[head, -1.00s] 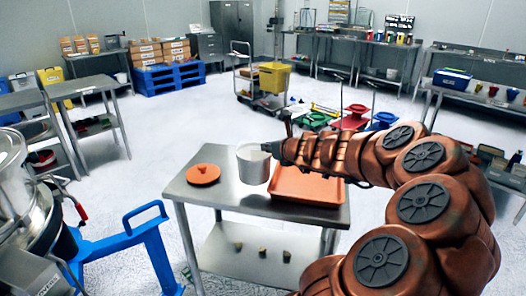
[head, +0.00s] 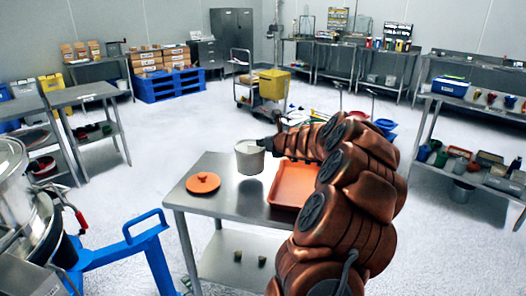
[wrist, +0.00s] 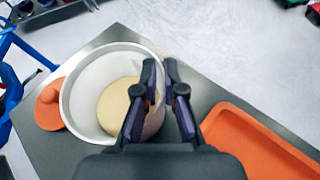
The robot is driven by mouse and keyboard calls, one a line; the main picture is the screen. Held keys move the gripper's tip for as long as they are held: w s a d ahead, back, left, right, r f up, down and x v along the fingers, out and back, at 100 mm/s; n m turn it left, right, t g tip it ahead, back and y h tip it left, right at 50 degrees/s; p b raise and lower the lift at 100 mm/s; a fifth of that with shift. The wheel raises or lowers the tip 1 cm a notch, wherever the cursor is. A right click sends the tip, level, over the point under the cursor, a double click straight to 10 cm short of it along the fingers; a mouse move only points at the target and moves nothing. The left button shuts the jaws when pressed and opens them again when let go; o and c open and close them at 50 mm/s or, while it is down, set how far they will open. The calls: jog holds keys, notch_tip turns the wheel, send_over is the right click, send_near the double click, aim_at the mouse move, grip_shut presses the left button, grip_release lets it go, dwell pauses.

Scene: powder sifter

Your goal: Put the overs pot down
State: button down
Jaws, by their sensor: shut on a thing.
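The overs pot (head: 250,158) is a pale grey-white round pot above the steel table (head: 228,203), between an orange lid and an orange tray. In the wrist view the pot (wrist: 77,100) is seen from above, with cream-coloured powder (wrist: 117,105) inside. My gripper (wrist: 160,65) is shut on the pot's right-hand wall; the same gripper (head: 268,145) shows small at the pot's right side in the head view. A dark shadow lies on the tabletop below the pot, and the pot appears upright and raised off the surface.
The orange tray (head: 291,187) lies right of the pot and the round orange lid (head: 203,183) lies left. The front middle of the tabletop is bare. A blue frame (head: 128,250) and steel machine stand at the left.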

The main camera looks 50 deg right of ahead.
jog(key=shift+f+b, duration=0.5)
jog(key=shift+f, duration=1.2)
jog(key=c, duration=1.3)
grip_release()
jog(key=shift+f, duration=0.1)
jog(key=shift+s, duration=0.1)
jog(key=v, duration=1.2)
jog(key=shift+p, duration=0.4)
